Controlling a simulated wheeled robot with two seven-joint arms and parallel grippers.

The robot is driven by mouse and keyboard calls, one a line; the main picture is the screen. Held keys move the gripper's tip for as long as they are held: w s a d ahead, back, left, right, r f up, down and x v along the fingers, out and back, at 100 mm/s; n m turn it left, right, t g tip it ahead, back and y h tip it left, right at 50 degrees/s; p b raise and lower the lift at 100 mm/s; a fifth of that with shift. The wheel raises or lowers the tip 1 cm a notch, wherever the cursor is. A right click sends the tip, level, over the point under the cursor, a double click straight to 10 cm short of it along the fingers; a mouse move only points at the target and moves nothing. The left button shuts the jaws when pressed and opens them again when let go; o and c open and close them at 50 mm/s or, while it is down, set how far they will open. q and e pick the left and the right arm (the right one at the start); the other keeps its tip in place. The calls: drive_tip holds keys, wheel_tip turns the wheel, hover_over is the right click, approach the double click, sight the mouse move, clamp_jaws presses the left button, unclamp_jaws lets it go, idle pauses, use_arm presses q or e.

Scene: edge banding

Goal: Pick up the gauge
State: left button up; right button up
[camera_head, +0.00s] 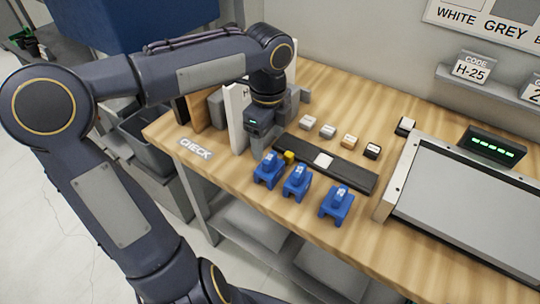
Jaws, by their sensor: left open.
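Three blue labelled pieces stand in a row at the front of the wooden bench: a left one (268,170), a middle one (297,182) and a right one (336,204). They look like gauges in stands, but their labels are too small to read. My left gripper (260,150) points down just behind and left of the left blue piece. It is open, and its fingertips are partly hidden by its own body. I cannot tell whether it touches anything. My right gripper is not in view.
Several small blocks (328,131) stand farther back. Upright boards (234,115) are close to my left gripper. A grey-topped machine (465,210) fills the right.

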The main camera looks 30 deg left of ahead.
sight(270, 156)
use_arm(q)
drive_tip(key=f, duration=0.7)
drive_tip(key=shift+w+f, duration=0.1)
drive_tip(key=shift+w, duration=0.15)
drive_tip(key=c, duration=0.7)
